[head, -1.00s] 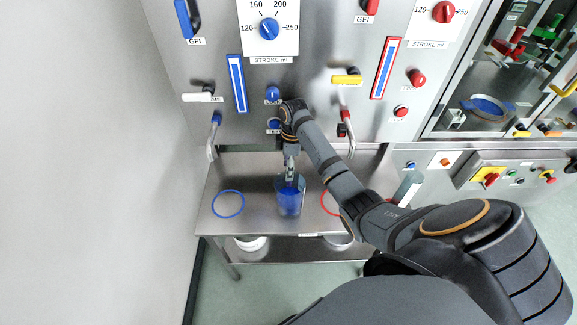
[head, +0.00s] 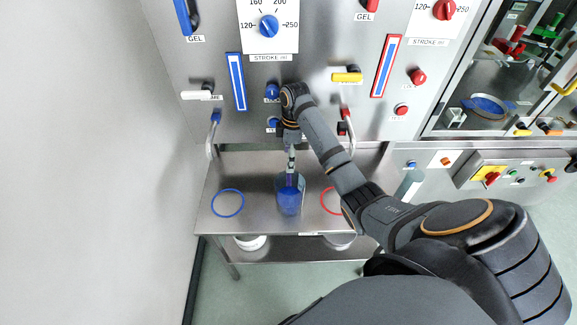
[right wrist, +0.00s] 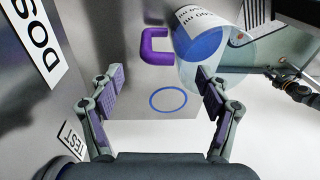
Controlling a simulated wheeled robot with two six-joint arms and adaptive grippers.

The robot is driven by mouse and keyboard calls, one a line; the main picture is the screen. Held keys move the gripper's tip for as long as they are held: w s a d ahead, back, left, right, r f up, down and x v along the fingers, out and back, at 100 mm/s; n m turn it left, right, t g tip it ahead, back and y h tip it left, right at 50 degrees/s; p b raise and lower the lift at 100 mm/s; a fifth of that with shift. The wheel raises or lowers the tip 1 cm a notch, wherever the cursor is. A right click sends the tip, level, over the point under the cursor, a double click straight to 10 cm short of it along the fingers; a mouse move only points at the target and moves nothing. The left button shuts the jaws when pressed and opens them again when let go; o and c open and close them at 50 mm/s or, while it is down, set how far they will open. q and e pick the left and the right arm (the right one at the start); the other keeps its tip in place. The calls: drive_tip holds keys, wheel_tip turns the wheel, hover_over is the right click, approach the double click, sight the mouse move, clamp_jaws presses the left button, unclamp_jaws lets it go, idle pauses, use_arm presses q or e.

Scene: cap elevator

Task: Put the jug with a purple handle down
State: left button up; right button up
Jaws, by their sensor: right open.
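The clear jug (head: 289,202) with blue contents stands on the steel table between the blue ring (head: 228,203) and the red ring (head: 325,201). In the right wrist view the jug (right wrist: 203,48) is at the top, with its purple handle (right wrist: 146,46) on its left. My right gripper (right wrist: 159,80) is open, its two fingers apart and empty. The handle is ahead of the fingertips, clear of them. In the head view the right gripper (head: 291,160) is at the jug's far side, towards the machine panel. My left gripper is not in view.
The steel table (head: 257,222) has bare room around the blue ring. A blue-topped nozzle (head: 213,130) and a red-topped nozzle (head: 347,130) stick out from the panel on either side of my arm.

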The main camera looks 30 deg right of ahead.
wheel_tip(320, 180, up, 8)
drive_tip(key=p, duration=0.5)
drive_tip(key=shift+d+p, duration=0.35)
drive_tip(key=shift+w+f, duration=0.1)
drive_tip(key=shift+f, duration=0.05)
